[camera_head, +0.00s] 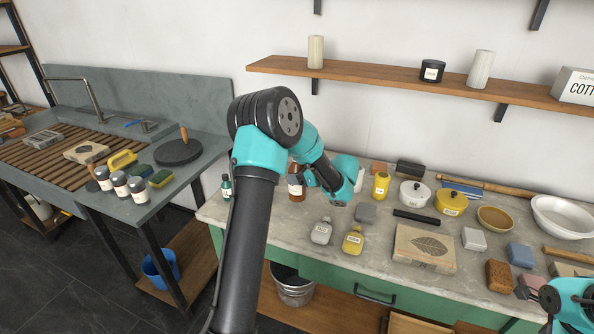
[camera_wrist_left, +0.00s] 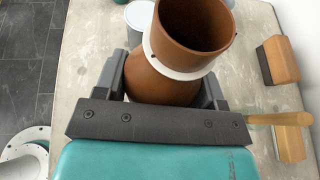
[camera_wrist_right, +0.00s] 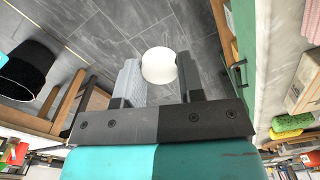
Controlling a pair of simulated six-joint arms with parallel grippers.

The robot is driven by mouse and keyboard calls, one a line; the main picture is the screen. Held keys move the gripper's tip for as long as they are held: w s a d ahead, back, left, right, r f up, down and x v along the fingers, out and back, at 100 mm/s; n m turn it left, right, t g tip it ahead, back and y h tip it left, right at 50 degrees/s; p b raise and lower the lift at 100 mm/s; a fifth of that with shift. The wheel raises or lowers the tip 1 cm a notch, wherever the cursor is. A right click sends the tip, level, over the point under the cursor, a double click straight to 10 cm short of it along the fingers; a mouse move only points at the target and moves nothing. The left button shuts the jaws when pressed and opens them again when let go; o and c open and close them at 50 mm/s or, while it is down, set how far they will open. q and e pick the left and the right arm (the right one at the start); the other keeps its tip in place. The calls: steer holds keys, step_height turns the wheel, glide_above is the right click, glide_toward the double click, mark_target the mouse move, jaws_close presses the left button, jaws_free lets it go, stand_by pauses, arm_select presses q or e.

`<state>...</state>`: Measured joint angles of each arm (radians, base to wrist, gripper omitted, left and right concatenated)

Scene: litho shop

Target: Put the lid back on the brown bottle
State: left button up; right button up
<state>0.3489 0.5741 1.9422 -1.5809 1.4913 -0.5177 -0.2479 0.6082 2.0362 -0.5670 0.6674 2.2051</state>
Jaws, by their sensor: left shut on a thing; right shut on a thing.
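The brown bottle (camera_head: 296,188) stands on the workbench, partly hidden by my left arm. In the left wrist view the bottle (camera_wrist_left: 192,32) shows an open mouth and a white ring around its neck. My left gripper (camera_head: 306,180) is shut on its body, with a finger on each side. A white round lid (camera_wrist_right: 159,66) is held between the fingers of my right gripper (camera_wrist_right: 161,85), with the grey floor showing behind it.
A green bottle (camera_head: 226,187) stands left of the brown bottle. A grey bottle (camera_head: 322,232), a yellow bottle (camera_head: 353,241) and a carved leaf block (camera_head: 425,248) are toward the front. White (camera_head: 414,194) and yellow (camera_head: 451,201) pots stand further right. A shelf (camera_head: 400,82) runs above.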

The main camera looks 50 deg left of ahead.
arm_select(q)
steer(key=s+d, duration=0.6)
steer(key=d, duration=0.1)
steer(key=shift+r, duration=0.45)
steer(key=shift+s+d, duration=0.1)
steer(key=shift+s, duration=0.05)
stand_by(0.4)
steer(key=o, duration=0.6)
steer(key=c, duration=0.8)
